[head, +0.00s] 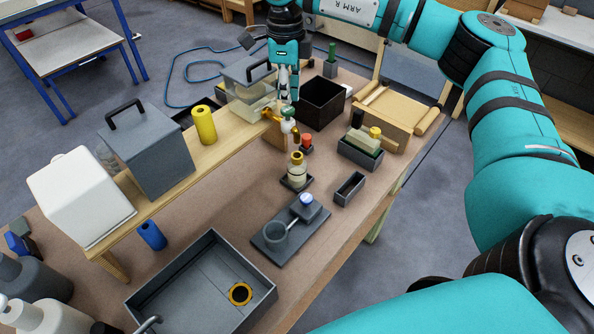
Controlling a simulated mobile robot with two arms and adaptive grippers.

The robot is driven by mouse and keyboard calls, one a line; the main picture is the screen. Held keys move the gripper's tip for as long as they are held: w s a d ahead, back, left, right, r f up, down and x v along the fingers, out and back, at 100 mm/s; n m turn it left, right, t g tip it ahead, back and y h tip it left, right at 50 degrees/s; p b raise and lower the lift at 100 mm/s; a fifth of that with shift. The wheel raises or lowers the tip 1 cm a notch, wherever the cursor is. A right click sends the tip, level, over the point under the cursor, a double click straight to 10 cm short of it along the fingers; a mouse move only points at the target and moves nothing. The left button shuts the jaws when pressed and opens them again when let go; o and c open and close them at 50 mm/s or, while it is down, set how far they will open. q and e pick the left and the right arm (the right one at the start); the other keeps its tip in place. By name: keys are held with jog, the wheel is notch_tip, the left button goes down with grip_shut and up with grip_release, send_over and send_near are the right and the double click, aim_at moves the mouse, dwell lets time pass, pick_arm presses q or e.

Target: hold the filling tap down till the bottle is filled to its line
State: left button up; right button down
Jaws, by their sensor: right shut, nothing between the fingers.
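The filling tap (270,115), a small yellow-orange fitting, sticks out from the front of the clear tank (247,100) on the raised wooden shelf. The bottle (297,170), pale with a yellow neck, stands upright on a small dark stand below and in front of the tap. The liquid level and the fill line are too small to tell. My right gripper (291,97) points down, shut and empty, just above the tap's outer end. Whether its fingertips touch the tap cannot be told. My left gripper is out of view.
A yellow cylinder (204,125) and a grey lidded box (146,152) stand on the shelf. A dark open bin (322,108) is behind the gripper. A scale with a beaker (275,238) and a grey tray (180,277) are nearer. A small red-topped item (307,141) stands behind the bottle.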

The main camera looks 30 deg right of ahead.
aim_at(288, 109)
jog(key=shift+f, duration=0.25)
jog(key=shift+f+b, duration=1.1)
jog(key=shift+f, duration=0.3)
jog(key=shift+r, duration=0.1)
dwell(5.2)
notch_tip(288, 109, up, 9)
jog(key=p, duration=0.6)
